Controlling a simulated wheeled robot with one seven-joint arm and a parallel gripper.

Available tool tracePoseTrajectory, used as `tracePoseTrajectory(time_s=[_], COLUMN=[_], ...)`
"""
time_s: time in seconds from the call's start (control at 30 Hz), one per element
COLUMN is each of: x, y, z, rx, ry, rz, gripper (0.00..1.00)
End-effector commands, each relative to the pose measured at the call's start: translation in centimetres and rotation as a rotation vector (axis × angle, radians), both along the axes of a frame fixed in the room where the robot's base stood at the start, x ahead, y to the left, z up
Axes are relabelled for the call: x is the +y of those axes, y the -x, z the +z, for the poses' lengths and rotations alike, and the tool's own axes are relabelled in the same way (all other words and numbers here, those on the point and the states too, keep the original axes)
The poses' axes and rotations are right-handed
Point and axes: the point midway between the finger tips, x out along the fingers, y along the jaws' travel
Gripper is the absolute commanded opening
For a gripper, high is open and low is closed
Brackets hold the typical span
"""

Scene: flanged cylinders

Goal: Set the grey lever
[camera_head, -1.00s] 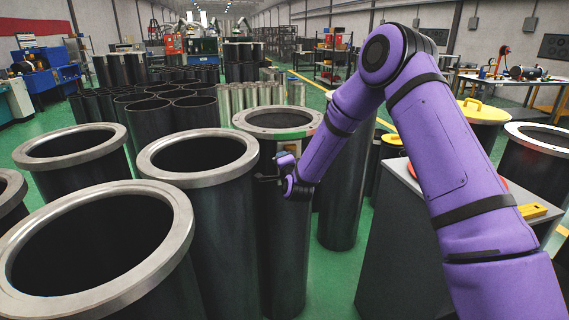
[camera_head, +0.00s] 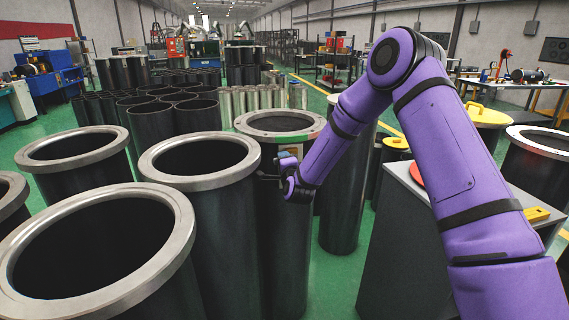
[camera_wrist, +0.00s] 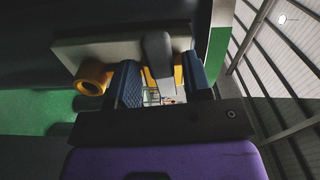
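The grey lever (camera_wrist: 158,58) shows in the wrist view as a rounded grey bar in front of a pale plate (camera_wrist: 75,54) with yellow parts. My gripper (camera_wrist: 160,82) has its blue padded fingers apart, one on each side of the lever's lower part. Gaps appear on both sides, though contact is hard to judge. In the head view my gripper (camera_head: 274,176) is at the near side of a dark flanged cylinder (camera_head: 283,230) with a green-and-red marked rim. A small pale patch shows there above the gripper; the lever itself cannot be made out.
Large dark flanged cylinders (camera_head: 215,235) crowd the left, one close beside my gripper. A plain dark cylinder (camera_head: 342,215) stands just right. A grey cabinet (camera_head: 395,255) with a red disc and yellow handle is under my arm. Green floor shows between them.

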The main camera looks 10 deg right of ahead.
Motion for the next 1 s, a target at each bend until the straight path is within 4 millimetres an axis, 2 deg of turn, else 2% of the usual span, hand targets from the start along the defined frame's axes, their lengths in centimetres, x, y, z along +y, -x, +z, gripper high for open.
tracePoseTrajectory(time_s=[0.3,0.43,0.8,1.0], x=[0.0,0.0,0.0,0.0], y=[0.0,0.9,7.5,10.0], z=[0.1,0.1,0.1,0.1], rx=[-0.002,-0.002,0.000,-0.001], ry=[0.001,0.001,0.001,0.000], rz=[-0.001,-0.001,-0.001,0.000], gripper=[0.51,0.51,0.51,0.51])
